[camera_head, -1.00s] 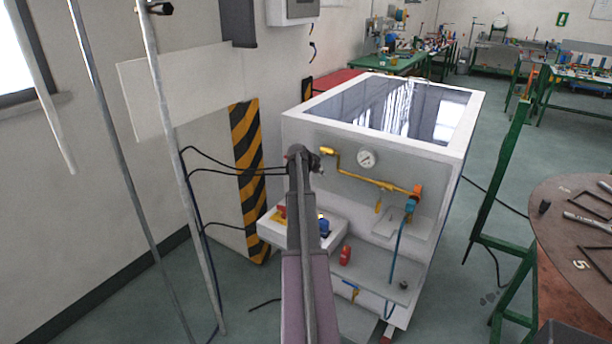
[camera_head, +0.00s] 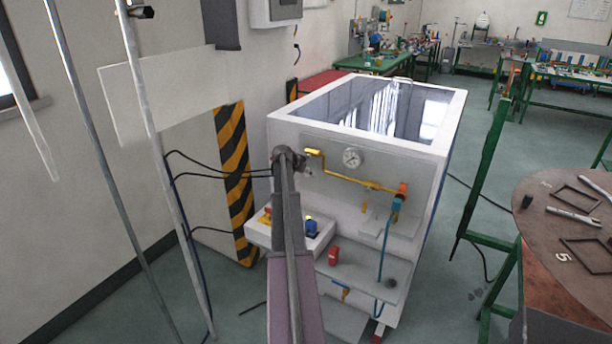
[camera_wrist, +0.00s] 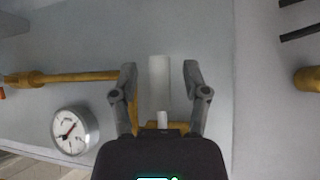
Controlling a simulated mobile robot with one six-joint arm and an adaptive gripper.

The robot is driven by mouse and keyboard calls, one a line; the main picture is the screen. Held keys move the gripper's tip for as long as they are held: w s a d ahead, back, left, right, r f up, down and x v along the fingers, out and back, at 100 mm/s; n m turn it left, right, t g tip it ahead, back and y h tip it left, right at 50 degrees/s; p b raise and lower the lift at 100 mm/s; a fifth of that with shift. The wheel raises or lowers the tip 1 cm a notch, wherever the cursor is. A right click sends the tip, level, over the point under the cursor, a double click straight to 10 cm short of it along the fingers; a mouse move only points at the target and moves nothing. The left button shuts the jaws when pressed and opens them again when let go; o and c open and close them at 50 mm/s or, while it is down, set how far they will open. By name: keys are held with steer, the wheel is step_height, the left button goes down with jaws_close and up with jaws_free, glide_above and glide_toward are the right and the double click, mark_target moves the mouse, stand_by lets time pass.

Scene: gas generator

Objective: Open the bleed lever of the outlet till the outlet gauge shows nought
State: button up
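The outlet gauge, a round white dial, is on the front panel in the head view (camera_head: 352,157) and at lower left in the wrist view (camera_wrist: 75,130). Its needle is too small to read. A yellow pipe (camera_head: 345,177) runs below the gauge to an orange and blue fitting (camera_head: 400,195). A small yellow handle (camera_head: 364,207) hangs under the pipe; I cannot tell if it is the bleed lever. My gripper (camera_wrist: 160,80) has its fingers apart, near the pipe's left end. A pale block (camera_wrist: 159,84) shows between the fingers, with no clear contact.
The white cabinet's shelf (camera_head: 370,275) carries a red item (camera_head: 333,255). A control box (camera_head: 280,240) with coloured knobs stands to the left, by a striped post (camera_head: 233,180). A round brown table (camera_head: 545,205) is at right.

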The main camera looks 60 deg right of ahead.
steer(key=shift+a, duration=0.1)
stand_by(0.4)
steer(key=shift+r, duration=0.1)
step_height(320, 180, up, 9)
steer(key=p, duration=0.9)
steer(key=shift+r+p, duration=0.3)
steer(key=shift+p, duration=0.05)
